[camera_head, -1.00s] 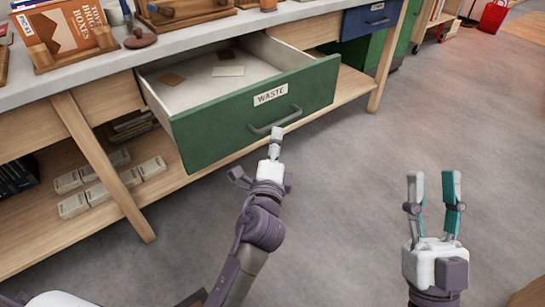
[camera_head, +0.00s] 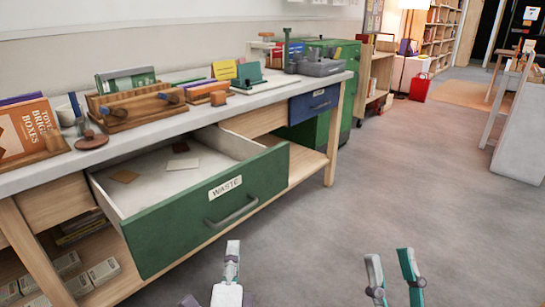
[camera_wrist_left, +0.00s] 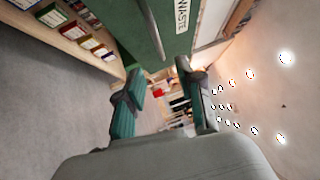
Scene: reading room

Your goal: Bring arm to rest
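My left gripper (camera_head: 232,262) is in front of the open green drawer labelled WASTE (camera_head: 190,224), below its handle (camera_head: 238,211) and apart from it in the head view. In the left wrist view its two fingers (camera_wrist_left: 165,103) stand apart with nothing between them. The drawer front also shows there (camera_wrist_left: 158,22). My right gripper (camera_head: 391,277) is at the bottom right of the head view, its fingers apart and empty over the floor. The drawer is pulled out and holds a few flat pieces, one brown (camera_head: 125,176) and one pale (camera_head: 183,164).
The workbench top (camera_head: 215,112) carries a wooden rack (camera_head: 135,108), a book (camera_head: 28,130) and a grey tool tray (camera_head: 320,66). A blue drawer (camera_head: 313,103) is shut. Boxes sit on the lower shelf (camera_head: 110,290). The floor (camera_head: 420,180) to the right is clear.

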